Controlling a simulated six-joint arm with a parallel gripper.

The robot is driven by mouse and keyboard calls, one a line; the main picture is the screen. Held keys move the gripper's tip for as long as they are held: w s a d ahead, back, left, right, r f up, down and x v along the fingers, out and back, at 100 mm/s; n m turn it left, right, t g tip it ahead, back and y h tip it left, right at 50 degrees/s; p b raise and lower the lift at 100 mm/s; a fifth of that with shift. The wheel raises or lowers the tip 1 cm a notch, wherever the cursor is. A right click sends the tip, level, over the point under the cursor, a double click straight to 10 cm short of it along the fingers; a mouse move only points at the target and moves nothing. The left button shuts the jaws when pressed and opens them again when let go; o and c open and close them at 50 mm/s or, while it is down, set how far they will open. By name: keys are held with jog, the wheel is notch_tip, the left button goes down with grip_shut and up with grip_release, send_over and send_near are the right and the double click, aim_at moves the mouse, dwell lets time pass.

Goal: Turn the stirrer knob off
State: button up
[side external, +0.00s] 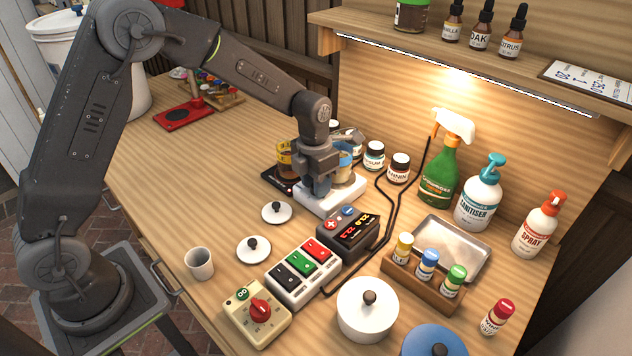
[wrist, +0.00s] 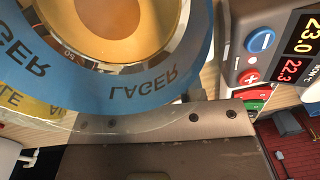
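A white flat device (side external: 318,197), which looks like the stirrer, stands at the middle of the bench with a clear vessel (side external: 344,172) on top. My gripper (side external: 322,180) points down at the left side of the vessel, over the device, and hides part of both. I cannot see a knob on the device. In the wrist view a vessel with a blue band reading LAGER (wrist: 150,85) and amber contents fills the upper left, close to my gripper. The fingertips do not show clearly, so open or shut cannot be told.
A dark display box (side external: 348,232), a switch strip (side external: 303,273) and a cream box with a red knob (side external: 260,309) stand in front. A dark-based item with a yellow label (side external: 287,160) is left of my gripper. Jars (side external: 374,156) and black cables lie close right.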

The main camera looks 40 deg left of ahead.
jog(key=shift+o, duration=1.3)
notch_tip(320, 180, up, 14)
jog(key=shift+a, duration=0.3)
jog(key=shift+f, duration=0.1)
